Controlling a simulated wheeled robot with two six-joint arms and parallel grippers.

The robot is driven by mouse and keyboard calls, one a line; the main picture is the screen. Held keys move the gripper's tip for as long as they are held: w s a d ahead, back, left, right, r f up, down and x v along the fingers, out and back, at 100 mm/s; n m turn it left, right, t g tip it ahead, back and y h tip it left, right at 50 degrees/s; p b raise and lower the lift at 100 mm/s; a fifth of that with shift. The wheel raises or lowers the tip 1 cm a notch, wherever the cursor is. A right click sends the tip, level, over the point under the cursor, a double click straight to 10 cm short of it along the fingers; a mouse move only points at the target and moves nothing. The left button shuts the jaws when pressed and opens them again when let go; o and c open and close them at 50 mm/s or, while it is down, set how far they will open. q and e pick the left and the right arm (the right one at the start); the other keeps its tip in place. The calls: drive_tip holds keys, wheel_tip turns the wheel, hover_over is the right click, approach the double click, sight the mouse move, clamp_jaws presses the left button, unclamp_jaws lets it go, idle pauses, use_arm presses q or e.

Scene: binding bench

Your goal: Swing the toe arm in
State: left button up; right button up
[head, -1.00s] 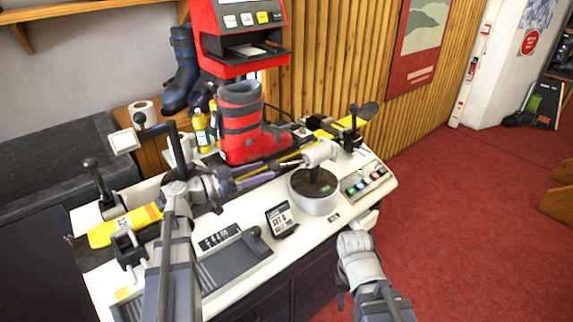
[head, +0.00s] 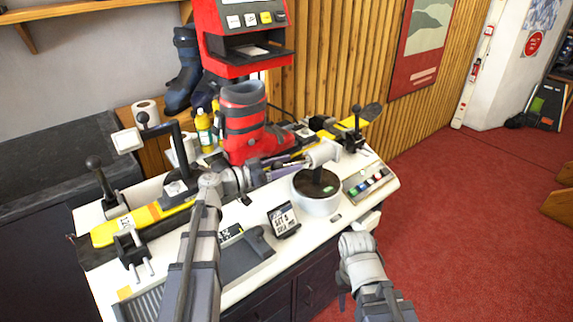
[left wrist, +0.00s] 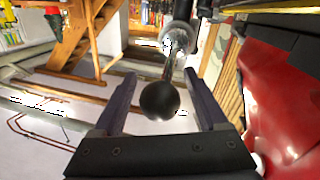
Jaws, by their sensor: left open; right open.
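The toe arm shows in the head view as a grey cylinder head (head: 322,152) on a post above a round white base with a dark top (head: 317,186), right of the red boot. In the left wrist view a black ball knob (left wrist: 160,101) on a shaft sits between the open fingers of my left gripper (left wrist: 160,95), with a gap on both sides. In the head view my left gripper (head: 284,164) is low in front of the boot, beside the cylinder head. My right gripper (head: 356,245) is open and empty off the bench's front edge.
The red ski boot (head: 243,125) stands upright close behind my left gripper and fills the right of the left wrist view. A yellow ski (head: 118,229) lies along the bench. A black-knobbed lever (head: 100,180) stands at left, a small sign (head: 283,219) at the front.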

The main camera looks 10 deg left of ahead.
use_arm(q)
clamp_jaws()
idle(0.5)
idle(0.8)
